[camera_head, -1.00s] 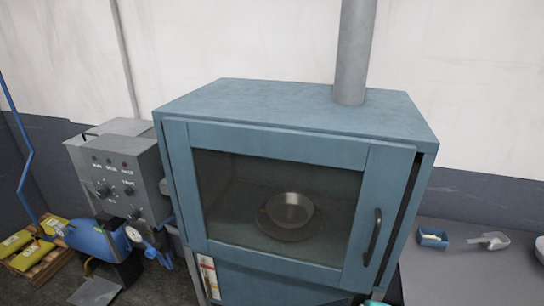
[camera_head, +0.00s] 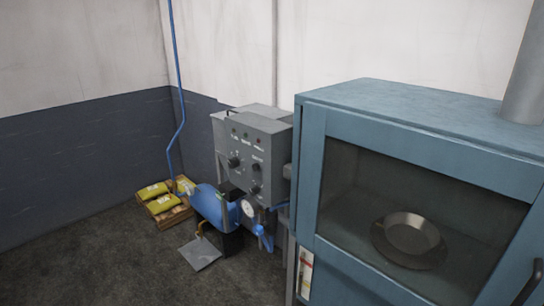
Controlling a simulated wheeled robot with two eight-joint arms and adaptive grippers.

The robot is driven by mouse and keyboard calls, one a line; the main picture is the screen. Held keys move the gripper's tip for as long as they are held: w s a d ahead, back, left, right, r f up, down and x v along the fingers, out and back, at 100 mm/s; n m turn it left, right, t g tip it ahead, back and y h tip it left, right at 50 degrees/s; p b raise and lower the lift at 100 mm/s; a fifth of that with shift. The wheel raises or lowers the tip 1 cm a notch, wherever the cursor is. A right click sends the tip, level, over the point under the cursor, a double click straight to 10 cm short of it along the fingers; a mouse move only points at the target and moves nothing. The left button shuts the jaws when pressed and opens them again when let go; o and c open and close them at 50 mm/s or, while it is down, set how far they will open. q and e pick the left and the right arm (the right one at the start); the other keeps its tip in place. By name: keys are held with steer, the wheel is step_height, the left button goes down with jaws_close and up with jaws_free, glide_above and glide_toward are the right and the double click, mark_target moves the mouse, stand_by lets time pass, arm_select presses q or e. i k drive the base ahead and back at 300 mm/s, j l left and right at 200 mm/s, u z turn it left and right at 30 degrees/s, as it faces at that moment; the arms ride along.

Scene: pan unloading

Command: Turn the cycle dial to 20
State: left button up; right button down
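A grey control box (camera_head: 260,158) stands left of the blue cabinet. Its front panel carries a larger dark knob (camera_head: 234,162) on the left and a smaller dark knob (camera_head: 256,189) lower right. Small lamps sit in a row along the top of the panel. The labels and scale marks are too small to read, so I cannot tell which knob is the cycle dial or where it points. Neither of my grippers is in view.
The blue cabinet (camera_head: 420,110) fills the right side, its glass door shut with a metal pan (camera_head: 412,234) inside. A blue tank with a gauge (camera_head: 247,208) stands below the control box. Yellow bags (camera_head: 165,203) lie on a pallet. The floor at front left is clear.

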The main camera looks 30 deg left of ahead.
mark_target(233, 162)
steer(key=u, duration=1.3)
steer(key=i, duration=0.1)
steer(key=z, duration=0.05)
